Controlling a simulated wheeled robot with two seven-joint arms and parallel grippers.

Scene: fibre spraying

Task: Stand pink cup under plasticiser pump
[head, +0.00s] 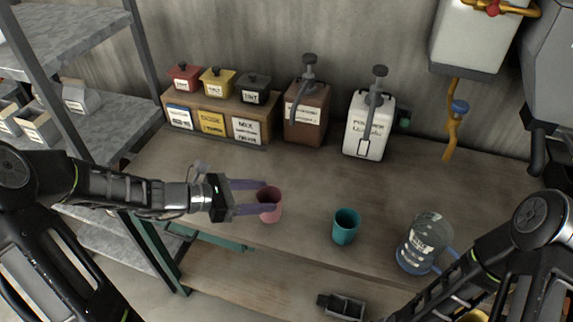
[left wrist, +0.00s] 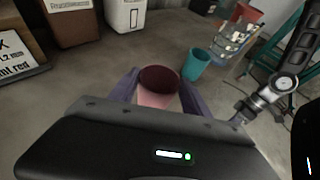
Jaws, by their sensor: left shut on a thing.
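The pink cup (head: 271,208) is upright at the left front of the wooden worktop. My left gripper (head: 262,197) is shut on it, with a purple finger on either side. The left wrist view shows the cup (left wrist: 157,88) between the fingers; I cannot tell whether its base touches the worktop. Two pump dispensers stand by the back wall: a brown one (head: 305,113) and a white one (head: 368,128). Their labels are too small to read surely, so I cannot tell which holds plasticiser. My right arm shows at lower right; its fingers cannot be made out.
A teal cup (head: 346,227) and a clear jug with a blue base (head: 425,245) stand right of the pink cup. Labelled bins on a wooden rack (head: 217,119) stand back left. A wall-mounted tank (head: 482,38) hangs at upper right. The worktop before the pumps is clear.

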